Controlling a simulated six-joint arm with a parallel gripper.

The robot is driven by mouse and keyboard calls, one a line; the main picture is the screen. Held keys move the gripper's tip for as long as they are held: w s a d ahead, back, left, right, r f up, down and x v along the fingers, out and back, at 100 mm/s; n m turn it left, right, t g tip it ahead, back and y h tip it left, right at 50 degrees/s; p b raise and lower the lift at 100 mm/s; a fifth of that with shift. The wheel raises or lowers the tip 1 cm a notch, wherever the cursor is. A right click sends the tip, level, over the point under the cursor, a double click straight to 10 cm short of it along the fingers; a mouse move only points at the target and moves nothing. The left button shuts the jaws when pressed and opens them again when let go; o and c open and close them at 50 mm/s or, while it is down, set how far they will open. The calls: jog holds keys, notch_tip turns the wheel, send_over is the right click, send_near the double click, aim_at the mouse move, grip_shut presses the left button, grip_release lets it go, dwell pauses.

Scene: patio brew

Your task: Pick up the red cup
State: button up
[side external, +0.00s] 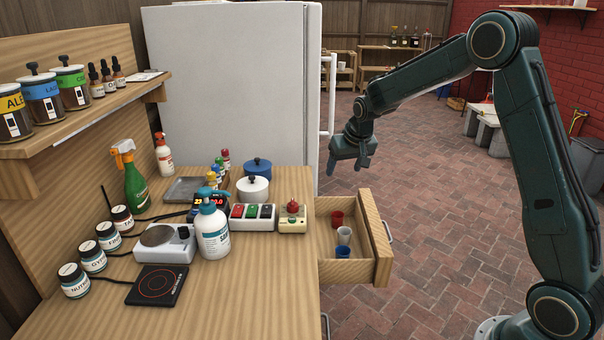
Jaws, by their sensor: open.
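The red cup (337,219) stands in the open wooden drawer (378,235), at its far end. A white cup (344,235) and a blue cup (342,252) stand in a row in front of it. My gripper (348,171) is open and empty, pointing down. It is above the level of the drawer and apart from the red cup. Its fingers are small in this view.
The drawer sticks out from the right side of the wooden counter (240,300). A box with a red button (292,218), a switch box (252,217) and a white pump bottle (210,232) stand near that edge. A white fridge (235,90) stands behind.

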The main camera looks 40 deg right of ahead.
jog(key=m, duration=0.2)
send_near(337, 215)
jog(key=shift+w+a+f+g, duration=0.15)
jog(key=shift+w+f, duration=0.05)
jog(key=shift+f, duration=0.5)
jog(key=shift+w+a+f+g, duration=0.1)
jog(key=shift+w+f+g, duration=0.1)
jog(key=shift+f, duration=0.5)
jog(key=shift+x, duration=2.55)
jog(key=c, duration=1)
